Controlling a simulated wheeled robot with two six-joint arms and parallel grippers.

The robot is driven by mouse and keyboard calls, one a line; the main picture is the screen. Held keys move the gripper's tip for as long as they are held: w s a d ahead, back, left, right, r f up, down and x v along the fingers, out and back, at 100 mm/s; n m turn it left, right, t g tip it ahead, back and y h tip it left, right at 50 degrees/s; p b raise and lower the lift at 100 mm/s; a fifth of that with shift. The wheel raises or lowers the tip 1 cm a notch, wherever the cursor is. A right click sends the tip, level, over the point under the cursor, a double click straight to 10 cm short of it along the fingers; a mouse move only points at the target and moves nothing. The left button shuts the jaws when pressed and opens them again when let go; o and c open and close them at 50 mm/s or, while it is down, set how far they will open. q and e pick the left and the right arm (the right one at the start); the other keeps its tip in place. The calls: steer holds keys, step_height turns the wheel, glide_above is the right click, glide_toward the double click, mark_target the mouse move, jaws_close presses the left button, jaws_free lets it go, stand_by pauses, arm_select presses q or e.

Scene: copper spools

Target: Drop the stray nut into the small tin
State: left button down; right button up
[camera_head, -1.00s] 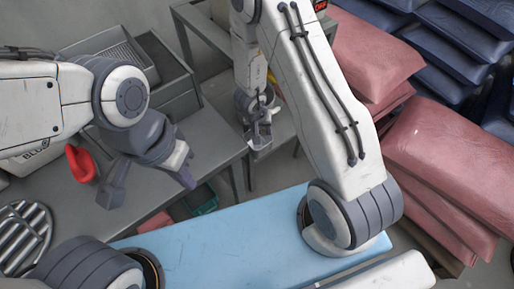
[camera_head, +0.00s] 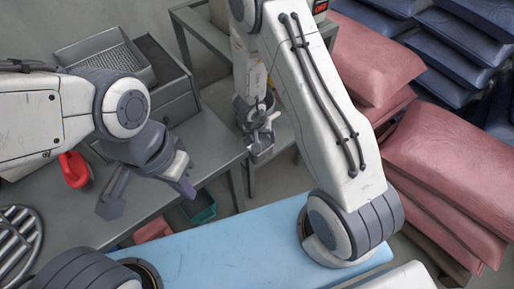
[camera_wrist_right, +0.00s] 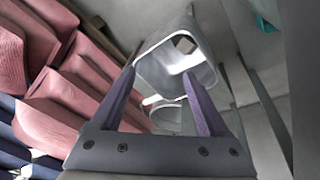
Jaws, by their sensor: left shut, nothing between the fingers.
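My left gripper (camera_head: 148,194) hangs over the grey bench in the head view. I see no nut in it. My right gripper (camera_head: 261,145) points down beyond the bench end, small in the head view. In the right wrist view, the fingers of my right gripper (camera_wrist_right: 160,75) stand apart. A grey metal open-mouthed container, which looks like the small tin (camera_wrist_right: 205,58), shows at their tips. The right finger overlaps its near edge. I cannot tell whether the fingers press on it. I cannot make out the stray nut in any view.
The grey bench (camera_head: 75,217) carries a red scoop-like thing (camera_head: 74,169), a grey tray box (camera_head: 165,97) and a ribbed metal piece (camera_head: 18,238). A teal bin (camera_head: 203,212) sits below. Pink sacks (camera_head: 445,165) and dark blue sacks (camera_head: 440,55) are stacked at the right.

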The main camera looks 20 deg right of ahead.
steer(key=p+v, duration=0.7)
steer(key=v, duration=0.3)
steer(key=shift+r, duration=0.2)
steer(key=shift+a+r, duration=0.1)
step_height(320, 180, up, 11)
steer(key=a+n+t+y, duration=0.2)
steer(key=y, duration=0.1)
steer(key=s+d+r+n+g, duration=0.1)
steer(key=s+d+r+n, duration=0.25)
steer(key=s+r, duration=0.35)
steer(key=s+a+r+n+g, duration=0.1)
steer(key=s+a+r+n, duration=0.1)
steer(key=s+a, duration=0.4)
steer(key=s+a+r+n+g, duration=0.2)
steer(key=s+a+r+n, duration=0.1)
steer(key=s+a, duration=0.3)
steer(key=s+n, duration=0.1)
steer(key=s, duration=0.1)
steer(key=shift+s+a+r+y, duration=0.15)
steer(key=shift+s+a+y, duration=0.15)
steer(key=shift+s, duration=0.05)
